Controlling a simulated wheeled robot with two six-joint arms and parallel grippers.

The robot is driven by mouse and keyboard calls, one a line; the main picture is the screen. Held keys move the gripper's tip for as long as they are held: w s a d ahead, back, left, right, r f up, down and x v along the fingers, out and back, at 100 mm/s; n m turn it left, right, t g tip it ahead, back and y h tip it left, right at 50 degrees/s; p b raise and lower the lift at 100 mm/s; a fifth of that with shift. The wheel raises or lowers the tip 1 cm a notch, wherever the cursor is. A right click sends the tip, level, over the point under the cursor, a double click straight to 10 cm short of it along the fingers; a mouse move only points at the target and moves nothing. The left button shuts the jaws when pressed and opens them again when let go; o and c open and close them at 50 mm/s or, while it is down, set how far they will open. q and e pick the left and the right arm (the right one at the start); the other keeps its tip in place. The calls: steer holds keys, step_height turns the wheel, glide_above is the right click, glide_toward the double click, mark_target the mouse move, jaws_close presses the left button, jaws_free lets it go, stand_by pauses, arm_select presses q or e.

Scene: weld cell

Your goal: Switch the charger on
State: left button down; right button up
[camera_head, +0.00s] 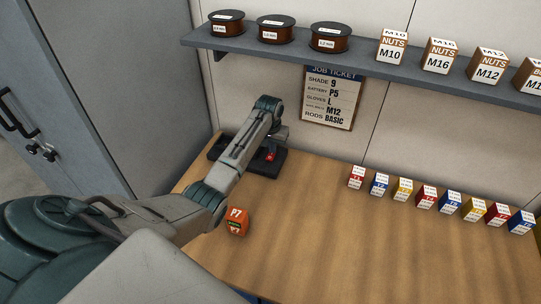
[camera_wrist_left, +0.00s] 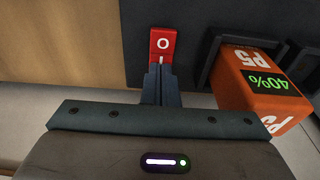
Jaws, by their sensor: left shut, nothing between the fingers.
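The dark charger (camera_head: 262,166) lies at the back left of the bench, partly hidden by my left arm. Its red switch (camera_head: 270,156) shows just below my left gripper (camera_head: 273,137). In the left wrist view the switch (camera_wrist_left: 162,42) bears a white O at its far end and a mark partly covered at its near end. My left gripper (camera_wrist_left: 160,72) is shut and empty, its tips at the near end of the switch. I cannot tell whether they touch it. An orange battery (camera_wrist_left: 255,82) marked P5, with a green 40% display, sits in a charger slot beside the switch. My right gripper is out of view.
Another orange battery (camera_head: 236,221), marked P7, stands on the bench beneath my left arm. Several small coloured boxes line the bench's back right. A shelf (camera_head: 364,70) with spools and nut boxes runs above, and a job ticket (camera_head: 330,97) hangs below it.

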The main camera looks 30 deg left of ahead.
arm_select(q)
steer(key=shift+f, duration=0.1)
steer(key=shift+r+p, duration=0.9)
steer(key=shift+r, duration=2.65)
